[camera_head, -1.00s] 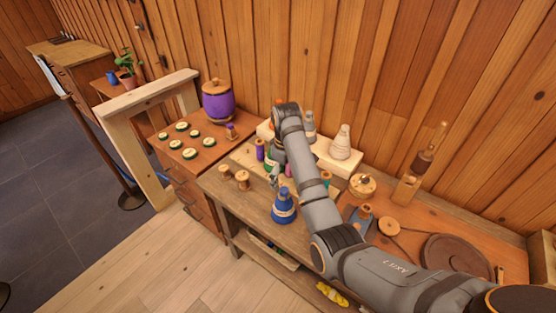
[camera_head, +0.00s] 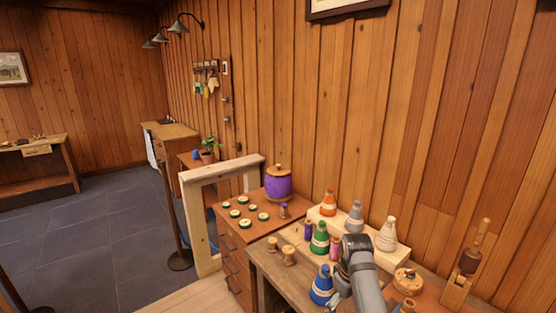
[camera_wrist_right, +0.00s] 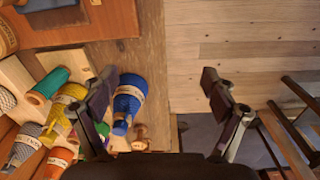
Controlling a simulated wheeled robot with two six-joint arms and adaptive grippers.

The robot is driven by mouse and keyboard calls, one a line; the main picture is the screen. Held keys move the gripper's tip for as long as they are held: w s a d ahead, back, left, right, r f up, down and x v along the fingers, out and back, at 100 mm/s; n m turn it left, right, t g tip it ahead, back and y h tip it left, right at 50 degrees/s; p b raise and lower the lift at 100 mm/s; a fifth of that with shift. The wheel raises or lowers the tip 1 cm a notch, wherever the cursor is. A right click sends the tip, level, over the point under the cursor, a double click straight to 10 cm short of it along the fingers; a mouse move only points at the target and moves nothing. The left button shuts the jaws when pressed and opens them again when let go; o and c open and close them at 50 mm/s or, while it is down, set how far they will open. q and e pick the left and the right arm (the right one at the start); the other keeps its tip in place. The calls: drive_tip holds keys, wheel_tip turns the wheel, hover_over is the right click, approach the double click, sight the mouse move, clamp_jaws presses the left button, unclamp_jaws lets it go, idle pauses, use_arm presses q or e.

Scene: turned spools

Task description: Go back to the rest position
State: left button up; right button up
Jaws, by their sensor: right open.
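My right arm (camera_head: 362,272) comes in from the bottom right of the head view, its wrist over the front of the workbench. In the right wrist view the two fingers of my right gripper (camera_wrist_right: 160,88) are wide apart with nothing held between them. A blue cone spool (camera_head: 321,285) stands on the bench beside my arm; it also shows in the wrist view (camera_wrist_right: 128,100), close to the left finger and lower down. My arm hides part of the bench behind it. My left gripper is not in view.
A green cone spool (camera_head: 320,240) and small spools stand on the bench. Orange (camera_head: 328,203), grey (camera_head: 354,217) and pale (camera_head: 387,236) cones stand on a light riser. A purple barrel (camera_head: 278,184) sits on the cabinet, beside a wooden frame (camera_head: 201,220). Open floor lies left.

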drive_tip(key=s+d+f+m+t, duration=0.1)
drive_tip(key=s+d+f+m, duration=0.1)
drive_tip(key=s+d+f, duration=0.3)
drive_tip(key=s+f+m+t, duration=0.1)
drive_tip(key=s+f, duration=0.2)
drive_tip(key=s, duration=0.4)
drive_tip(key=s+r+m+t+h, duration=0.1)
drive_tip(key=s+r+m, duration=0.15)
drive_tip(key=s, duration=0.95)
drive_tip(key=s+d+f+g, duration=0.1)
drive_tip(key=s+d+f, duration=0.1)
drive_tip(key=f, duration=1.2)
drive_tip(key=s+d+f, duration=0.2)
drive_tip(key=f, duration=1.2)
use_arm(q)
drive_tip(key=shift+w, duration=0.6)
use_arm(e)
drive_tip(key=s+f+g, duration=0.1)
drive_tip(key=s+f, duration=1.3)
drive_tip(key=s, duration=0.3)
drive_tip(key=shift+d, duration=0.2)
drive_tip(key=shift+s+m, duration=0.1)
drive_tip(key=shift+m, duration=0.15)
drive_tip(key=shift+c, duration=0.3)
